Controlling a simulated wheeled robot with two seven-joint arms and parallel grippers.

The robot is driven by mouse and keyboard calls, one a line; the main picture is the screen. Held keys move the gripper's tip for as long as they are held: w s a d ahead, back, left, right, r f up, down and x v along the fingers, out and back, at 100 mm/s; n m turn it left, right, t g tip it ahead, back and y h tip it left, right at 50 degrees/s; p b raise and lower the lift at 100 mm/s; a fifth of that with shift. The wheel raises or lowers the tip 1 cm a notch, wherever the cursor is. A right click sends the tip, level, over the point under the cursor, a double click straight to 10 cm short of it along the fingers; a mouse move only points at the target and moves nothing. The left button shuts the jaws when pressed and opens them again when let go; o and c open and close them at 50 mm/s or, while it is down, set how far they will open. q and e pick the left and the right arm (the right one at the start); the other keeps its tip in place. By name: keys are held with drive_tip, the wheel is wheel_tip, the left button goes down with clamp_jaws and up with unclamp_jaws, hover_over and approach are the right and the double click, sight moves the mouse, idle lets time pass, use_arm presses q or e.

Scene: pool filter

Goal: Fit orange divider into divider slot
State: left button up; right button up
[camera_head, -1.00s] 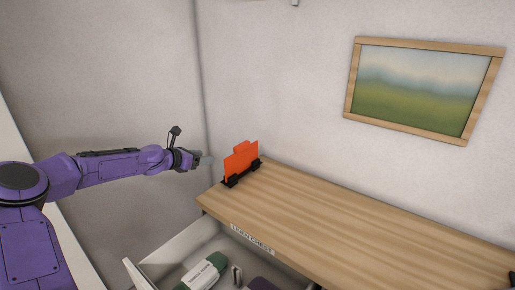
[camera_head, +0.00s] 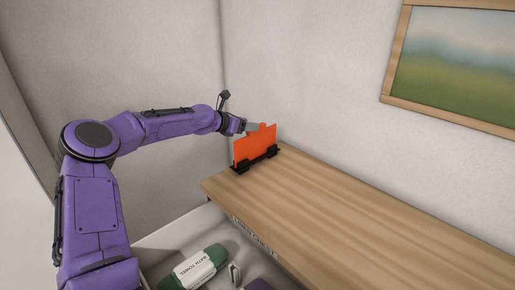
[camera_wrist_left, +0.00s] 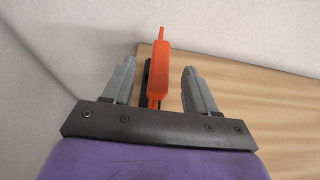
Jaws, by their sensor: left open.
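The orange divider (camera_head: 255,147) stands upright in a black holder (camera_head: 256,162) at the far left end of the wooden top. My left gripper (camera_head: 252,126) is at the divider's upper left edge in the head view. In the left wrist view, the open left gripper (camera_wrist_left: 160,82) has one finger on each side of the divider (camera_wrist_left: 159,75), with gaps between it and both fingers. Part of the black holder (camera_wrist_left: 146,75) shows below it. A divider slot elsewhere is not visible. My right gripper is not in view.
The wooden chest top (camera_head: 340,215) is clear to the right of the holder. An open drawer (camera_head: 170,237) below its front edge holds a green and white bath towel roll (camera_head: 194,268) and other items. Walls stand close behind and left of the holder.

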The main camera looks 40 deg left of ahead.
use_arm(q)
hover_over(256, 142)
drive_tip(key=f, duration=0.3)
drive_tip(key=shift+w+a, duration=0.2)
drive_tip(key=shift+w, duration=0.2)
drive_tip(key=shift+s+r, duration=0.1)
drive_tip(key=shift+r, duration=0.1)
drive_tip(key=shift+c, duration=0.6)
clamp_jaws()
